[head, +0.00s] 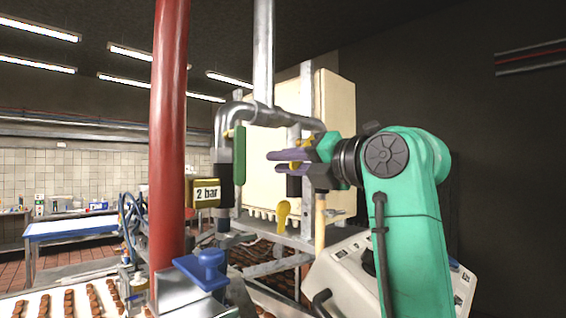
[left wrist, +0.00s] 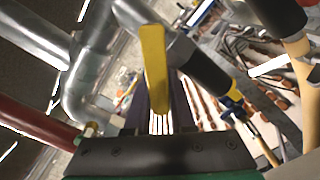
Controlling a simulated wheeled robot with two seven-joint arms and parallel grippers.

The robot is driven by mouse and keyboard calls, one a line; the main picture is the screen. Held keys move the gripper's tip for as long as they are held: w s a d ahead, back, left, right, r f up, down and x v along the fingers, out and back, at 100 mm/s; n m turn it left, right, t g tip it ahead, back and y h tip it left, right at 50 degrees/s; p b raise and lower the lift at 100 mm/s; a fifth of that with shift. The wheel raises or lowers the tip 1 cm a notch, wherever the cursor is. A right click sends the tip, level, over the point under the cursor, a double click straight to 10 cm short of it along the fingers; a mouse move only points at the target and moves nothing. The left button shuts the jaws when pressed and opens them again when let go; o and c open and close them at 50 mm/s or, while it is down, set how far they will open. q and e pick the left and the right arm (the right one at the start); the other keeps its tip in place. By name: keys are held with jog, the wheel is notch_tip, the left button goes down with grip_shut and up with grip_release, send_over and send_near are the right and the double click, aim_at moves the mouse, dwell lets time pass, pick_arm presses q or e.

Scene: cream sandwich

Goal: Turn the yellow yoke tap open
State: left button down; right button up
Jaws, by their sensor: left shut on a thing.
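My left gripper (head: 285,161) has dark purple fingers at pipe height, right of the green lever. It is shut on the yellow yoke tap (head: 295,166), of which only small yellow parts show around the fingers. In the left wrist view the tap's yellow handle (left wrist: 154,62) stands out long and flat between the fingers of the gripper (left wrist: 160,112). A dark valve body (left wrist: 205,70) is beside it. The fingers hide much of the tap in the head view. My right gripper is not in view.
A red column (head: 168,140) rises at the left. A green lever (head: 239,155), a gold "2 bar" plate (head: 204,193), a separate yellow handle (head: 283,214) and a blue tap (head: 206,266) are near the grey pipes (head: 262,112). A white control box (head: 345,275) stands low right.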

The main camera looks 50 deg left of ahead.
pick_arm(q)
jog(key=c, duration=0.8)
grip_release()
jog(key=shift+f, duration=0.1)
jog(key=shift+o, duration=0.2)
jog(key=shift+s, duration=0.2)
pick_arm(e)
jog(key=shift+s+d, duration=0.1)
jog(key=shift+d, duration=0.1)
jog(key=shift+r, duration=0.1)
